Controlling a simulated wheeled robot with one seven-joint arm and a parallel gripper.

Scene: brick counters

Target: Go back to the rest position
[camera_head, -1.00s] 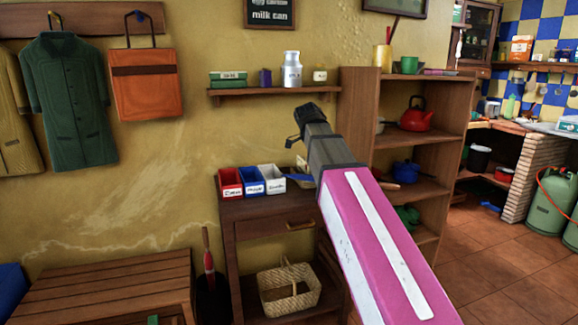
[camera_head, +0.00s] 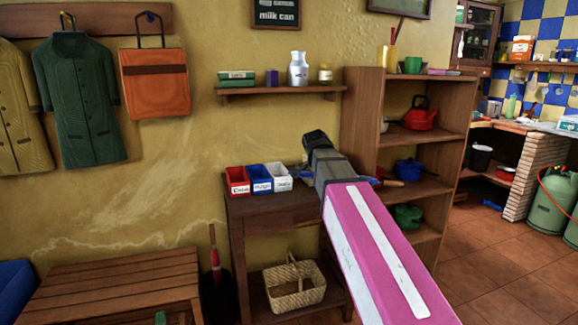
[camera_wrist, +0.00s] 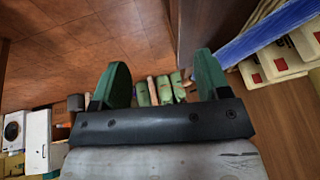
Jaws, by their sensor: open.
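My gripper (camera_head: 313,138) shows in the head view at the end of my pink and grey arm. It is above the right part of the small wooden table, below the wall shelf and left of the open shelf unit. In the wrist view my gripper (camera_wrist: 162,82) has its two green fingers wide apart. Nothing is held between them. Several small green and beige objects (camera_wrist: 165,88) show in the gap, farther away.
Red, blue and white bins (camera_head: 260,180) stand on the small table (camera_head: 285,205). A wicker basket (camera_head: 294,287) sits below. A milk can (camera_head: 298,70) stands on the wall shelf (camera_head: 282,90). The shelf unit (camera_head: 398,145) is close at the arm's right.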

